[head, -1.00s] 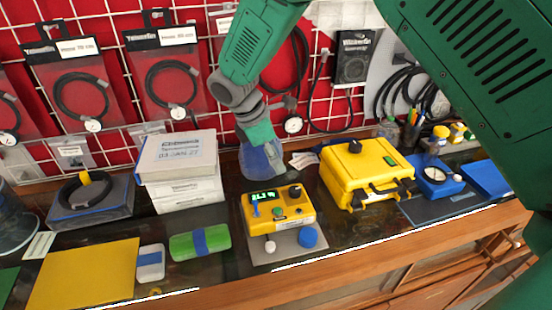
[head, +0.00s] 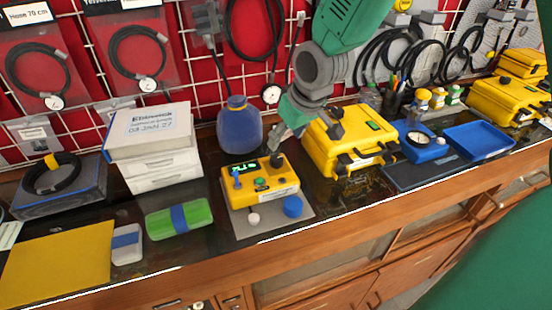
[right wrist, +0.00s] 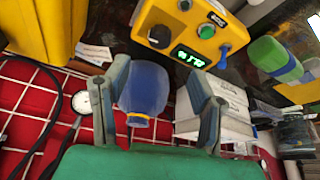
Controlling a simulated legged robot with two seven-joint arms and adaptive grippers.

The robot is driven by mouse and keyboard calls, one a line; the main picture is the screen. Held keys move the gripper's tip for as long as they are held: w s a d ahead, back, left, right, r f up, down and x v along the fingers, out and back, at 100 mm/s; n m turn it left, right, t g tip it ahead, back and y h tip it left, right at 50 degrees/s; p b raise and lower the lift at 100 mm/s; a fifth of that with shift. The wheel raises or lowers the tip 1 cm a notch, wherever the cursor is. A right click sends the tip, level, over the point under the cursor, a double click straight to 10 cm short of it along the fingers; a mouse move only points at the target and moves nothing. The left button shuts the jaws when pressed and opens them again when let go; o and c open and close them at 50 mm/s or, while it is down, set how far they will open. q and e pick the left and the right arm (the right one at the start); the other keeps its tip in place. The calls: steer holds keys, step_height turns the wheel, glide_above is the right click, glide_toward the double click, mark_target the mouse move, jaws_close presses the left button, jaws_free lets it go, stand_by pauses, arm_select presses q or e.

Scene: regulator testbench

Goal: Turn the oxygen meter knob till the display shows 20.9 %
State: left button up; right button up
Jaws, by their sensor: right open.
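The yellow oxygen meter (head: 262,193) sits on a grey plate on the bench. It has a green-lit display (head: 245,167), a black knob (head: 277,160) at its upper right, a green button and a blue lever. In the right wrist view the meter (right wrist: 150,15) is at the top, with its black knob (right wrist: 160,36) and display (right wrist: 192,57); I cannot read the digits surely. My right gripper (head: 308,131) is above and right of the knob, apart from it. In the right wrist view my right gripper (right wrist: 157,74) is open and empty. My left gripper is not in view.
A blue bottle (head: 240,128) stands behind the meter. A yellow case (head: 345,150) is close on its right; white boxes (head: 150,137) are on the left. A green and blue block (head: 179,219) lies left of the meter. Hoses hang on the red wall.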

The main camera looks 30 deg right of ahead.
mark_target(277, 158)
steer(key=x, duration=0.9)
steer(key=shift+d+f, duration=0.15)
steer(key=shift+f, duration=0.25)
